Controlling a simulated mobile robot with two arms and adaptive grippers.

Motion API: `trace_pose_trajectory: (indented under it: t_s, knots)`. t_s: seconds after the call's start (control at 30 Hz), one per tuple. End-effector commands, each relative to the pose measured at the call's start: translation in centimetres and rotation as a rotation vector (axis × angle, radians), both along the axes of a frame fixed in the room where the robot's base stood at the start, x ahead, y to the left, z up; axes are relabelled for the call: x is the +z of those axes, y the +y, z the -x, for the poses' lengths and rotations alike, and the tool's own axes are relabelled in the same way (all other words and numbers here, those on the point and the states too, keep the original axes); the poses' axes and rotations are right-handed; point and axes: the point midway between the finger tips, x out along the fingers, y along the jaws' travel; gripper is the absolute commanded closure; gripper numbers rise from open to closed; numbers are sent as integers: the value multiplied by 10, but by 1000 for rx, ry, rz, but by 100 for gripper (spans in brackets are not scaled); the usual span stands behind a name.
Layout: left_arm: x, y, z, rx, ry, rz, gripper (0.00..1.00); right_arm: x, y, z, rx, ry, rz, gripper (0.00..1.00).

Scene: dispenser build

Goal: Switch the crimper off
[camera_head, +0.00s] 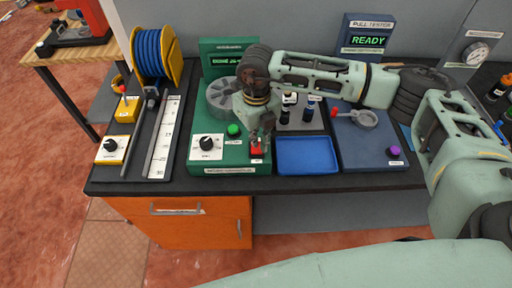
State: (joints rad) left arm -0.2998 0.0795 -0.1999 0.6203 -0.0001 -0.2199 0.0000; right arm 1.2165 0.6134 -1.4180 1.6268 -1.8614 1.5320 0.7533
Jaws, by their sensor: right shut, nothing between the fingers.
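The green machine (225,165), which I take for the crimper, stands on the dark bench. Its front carries a white dial with a black knob (207,143), a green button (234,130) and a red switch (257,147). My left gripper is not in view.
A blue tray (305,169) lies right of the switch. Beyond it stands the blue pull tester (375,160), whose screen reads READY. A blue cable reel (152,54), a measuring strip (163,140) and yellow boxes (113,150) are at the left. Dark-handled tools stand behind the tray.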

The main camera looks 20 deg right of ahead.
Motion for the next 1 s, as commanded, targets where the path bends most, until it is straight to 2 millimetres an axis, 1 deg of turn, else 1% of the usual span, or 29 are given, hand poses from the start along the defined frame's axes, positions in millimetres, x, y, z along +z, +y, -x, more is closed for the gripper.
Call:
trace_pose_trajectory:
  t_s: [1.0]
  knots:
    - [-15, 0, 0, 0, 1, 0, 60, -16, 0, 0, 0, 0, 0, 100]
